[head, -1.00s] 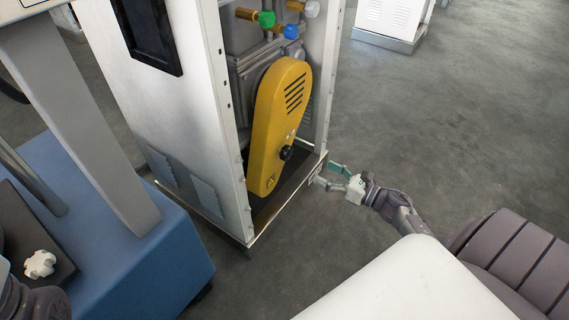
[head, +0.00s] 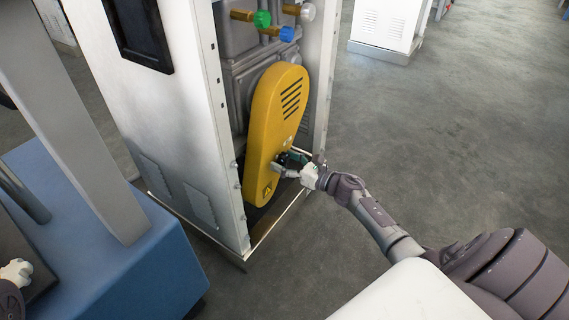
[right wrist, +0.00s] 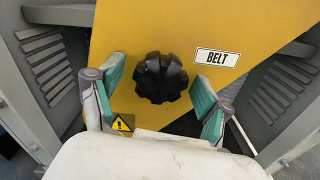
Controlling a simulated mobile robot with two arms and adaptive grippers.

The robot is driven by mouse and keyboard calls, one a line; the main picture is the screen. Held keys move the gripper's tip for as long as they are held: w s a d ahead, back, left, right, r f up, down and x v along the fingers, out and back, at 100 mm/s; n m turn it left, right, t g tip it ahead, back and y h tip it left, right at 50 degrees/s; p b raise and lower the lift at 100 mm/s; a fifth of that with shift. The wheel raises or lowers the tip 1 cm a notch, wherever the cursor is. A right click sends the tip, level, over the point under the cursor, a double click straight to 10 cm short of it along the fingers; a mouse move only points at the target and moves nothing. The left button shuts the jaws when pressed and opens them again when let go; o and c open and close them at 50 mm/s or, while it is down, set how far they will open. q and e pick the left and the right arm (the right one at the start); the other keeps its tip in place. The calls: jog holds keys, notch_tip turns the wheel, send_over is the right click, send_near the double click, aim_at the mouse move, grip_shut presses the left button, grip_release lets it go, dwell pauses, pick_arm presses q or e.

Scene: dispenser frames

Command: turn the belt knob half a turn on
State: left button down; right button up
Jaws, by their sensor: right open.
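The black lobed belt knob (right wrist: 161,78) sits on the yellow belt cover (head: 272,115), beside a white BELT label (right wrist: 217,58). My right gripper (right wrist: 158,92) is open, with one green-padded finger on each side of the knob and visible gaps between. In the head view my right gripper (head: 284,164) is at the lower part of the cover and hides most of the knob. Of my left arm only a dark and white end shows at the lower left edge of the head view; its fingers cannot be made out.
The white cabinet frame (head: 228,130) has posts on both sides of the cover. Green, blue and grey-white knobs (head: 262,18) are above it. A yellow warning sticker (right wrist: 122,123) is below the knob. A blue machine base (head: 150,265) stands at left; floor at right is clear.

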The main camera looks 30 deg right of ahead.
jog(key=c, duration=1.2)
jog(key=shift+o, duration=0.2)
